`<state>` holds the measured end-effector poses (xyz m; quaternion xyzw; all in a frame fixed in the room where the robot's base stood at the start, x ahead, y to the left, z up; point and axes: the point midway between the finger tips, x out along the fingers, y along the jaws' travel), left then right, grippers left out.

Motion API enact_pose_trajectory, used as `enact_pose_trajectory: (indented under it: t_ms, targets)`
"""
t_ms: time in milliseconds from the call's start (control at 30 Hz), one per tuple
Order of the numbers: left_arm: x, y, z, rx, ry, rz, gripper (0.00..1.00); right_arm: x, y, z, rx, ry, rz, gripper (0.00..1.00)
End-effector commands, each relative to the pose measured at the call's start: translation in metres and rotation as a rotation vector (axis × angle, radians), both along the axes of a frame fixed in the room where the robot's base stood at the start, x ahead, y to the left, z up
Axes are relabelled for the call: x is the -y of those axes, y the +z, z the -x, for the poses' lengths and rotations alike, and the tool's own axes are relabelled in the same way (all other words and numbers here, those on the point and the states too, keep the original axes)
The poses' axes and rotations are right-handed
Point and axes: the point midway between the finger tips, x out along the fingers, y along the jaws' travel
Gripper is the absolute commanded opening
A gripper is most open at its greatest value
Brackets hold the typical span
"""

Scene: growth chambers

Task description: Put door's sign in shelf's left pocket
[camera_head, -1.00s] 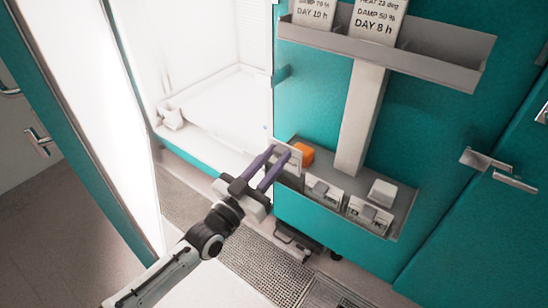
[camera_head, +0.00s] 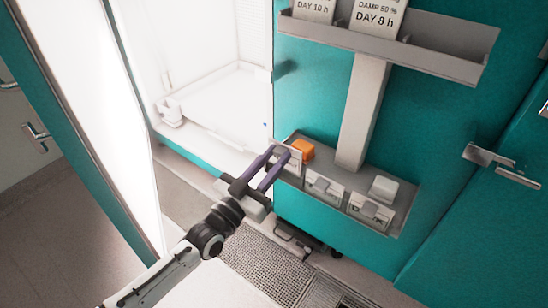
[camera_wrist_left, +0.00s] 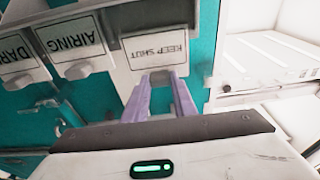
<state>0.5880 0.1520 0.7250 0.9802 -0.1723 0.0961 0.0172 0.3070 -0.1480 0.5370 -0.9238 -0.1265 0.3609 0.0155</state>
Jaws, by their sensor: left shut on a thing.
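My left gripper (camera_head: 274,160) is shut on the tab of the door's sign (camera_head: 294,161), a pale card. In the left wrist view the sign (camera_wrist_left: 157,47) reads KEEP SHUT, upside down, with the fingertips (camera_wrist_left: 166,76) on its tab. The sign stands roughly upright at the left end of the low grey shelf (camera_head: 402,222), in line with two other signs. The left pocket is hidden behind the sign and fingers, so I cannot tell how deep the sign sits. My right gripper is not in view.
The AIRING sign (camera_wrist_left: 74,43) and the DARK sign (camera_wrist_left: 17,57) stand beside it in the shelf. An orange block (camera_head: 303,150) and a white block (camera_head: 383,189) lie behind the signs. An upper tray (camera_head: 440,60) holds more cards. The lit chamber stands open at left.

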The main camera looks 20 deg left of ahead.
Motion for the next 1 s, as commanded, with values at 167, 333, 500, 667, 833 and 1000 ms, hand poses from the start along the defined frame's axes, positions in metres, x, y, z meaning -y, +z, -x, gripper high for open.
enact_pose_trajectory:
  t_ms: [167, 333, 500, 667, 833, 1000]
  targets:
    - [0.0, -0.002, 0.0, 0.001, 0.0, 0.0, 0.01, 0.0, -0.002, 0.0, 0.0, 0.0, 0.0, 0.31]
    - [0.0, -0.002, 0.0, 0.002, 0.0, 0.001, 0.01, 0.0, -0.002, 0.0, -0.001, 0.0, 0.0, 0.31]
    - [0.0, -0.002, 0.0, 0.002, 0.0, 0.001, 0.01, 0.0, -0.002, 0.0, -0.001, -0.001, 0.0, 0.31]
    - [0.0, -0.006, 0.0, 0.002, 0.0, 0.001, 0.01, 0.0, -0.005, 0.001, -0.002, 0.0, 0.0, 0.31]
    - [0.0, -0.011, 0.0, 0.002, -0.001, 0.0, 0.01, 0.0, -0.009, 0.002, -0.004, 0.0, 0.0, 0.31]
    - [0.0, -0.013, 0.0, 0.003, -0.001, 0.0, 0.01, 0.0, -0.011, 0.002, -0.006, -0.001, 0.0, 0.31]
